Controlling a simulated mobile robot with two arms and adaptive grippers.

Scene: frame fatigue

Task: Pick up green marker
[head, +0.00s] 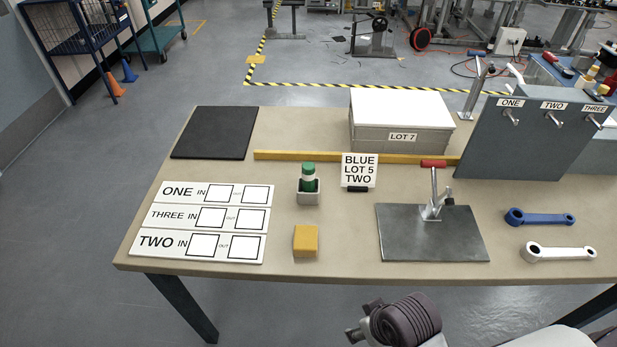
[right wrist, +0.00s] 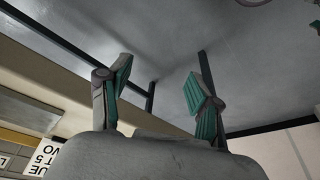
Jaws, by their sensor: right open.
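The green marker (head: 308,178) stands upright in a small grey holder (head: 308,198) near the middle of the table. It has a green cap, a pale band and a dark green body. My right gripper (right wrist: 160,85) is open and empty in the right wrist view, with its green-padded fingers apart over the floor beside the table edge. In the head view my right arm shows at the bottom, below the table's front edge; its fingertips are hard to make out there. My left gripper does not show.
A yellow block (head: 305,240) lies in front of the holder. A sign (head: 360,170) and a yellow bar (head: 290,155) are behind. A clamp plate (head: 400,245), blue wrench (head: 545,218) and white wrench (head: 570,254) lie right. A label board (head: 205,222) lies left.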

